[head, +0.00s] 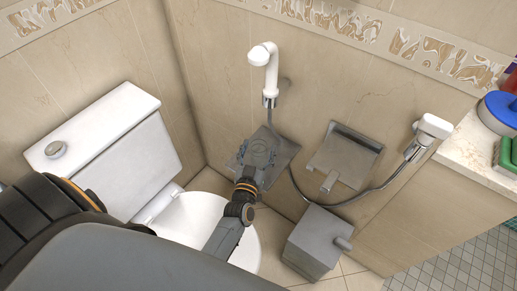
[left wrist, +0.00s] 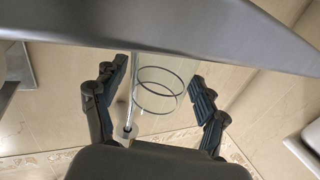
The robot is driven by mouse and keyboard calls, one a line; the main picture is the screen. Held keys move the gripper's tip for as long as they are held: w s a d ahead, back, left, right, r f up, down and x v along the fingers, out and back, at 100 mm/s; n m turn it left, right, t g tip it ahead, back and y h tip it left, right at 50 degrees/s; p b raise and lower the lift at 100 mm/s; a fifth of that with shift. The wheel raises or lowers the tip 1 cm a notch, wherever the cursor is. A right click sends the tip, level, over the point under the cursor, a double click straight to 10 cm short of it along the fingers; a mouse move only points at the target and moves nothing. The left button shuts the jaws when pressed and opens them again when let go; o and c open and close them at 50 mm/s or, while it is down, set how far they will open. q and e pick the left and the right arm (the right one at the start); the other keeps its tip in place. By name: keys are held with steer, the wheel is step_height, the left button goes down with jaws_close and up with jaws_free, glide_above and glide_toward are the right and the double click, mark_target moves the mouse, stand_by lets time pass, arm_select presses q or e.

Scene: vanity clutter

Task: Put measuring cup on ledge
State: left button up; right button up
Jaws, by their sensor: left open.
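My left gripper (head: 257,152) is at a small grey metal shelf on the wall, in the middle of the head view. In the left wrist view its two fingers (left wrist: 158,76) are spread, one on each side of a clear cylinder with dark rings (left wrist: 160,92), which looks like the measuring cup. I cannot tell whether the fingers touch it. In the head view the cup is too faint and covered to make out clearly. A marble-topped ledge (head: 462,152) stands at the right edge of the head view. My right gripper is not in view.
A white toilet (head: 108,150) stands at left. White sprayers (head: 264,62) with a hose, a metal paper holder (head: 345,155) and a grey bin (head: 318,240) are near my gripper. A blue round item (head: 499,112) and a green sponge-like item (head: 507,155) sit on the ledge.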

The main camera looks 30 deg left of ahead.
arm_select(q)
steer(key=shift+r, duration=0.25)
steer(key=p+v, duration=0.4)
steer(key=v, duration=0.8)
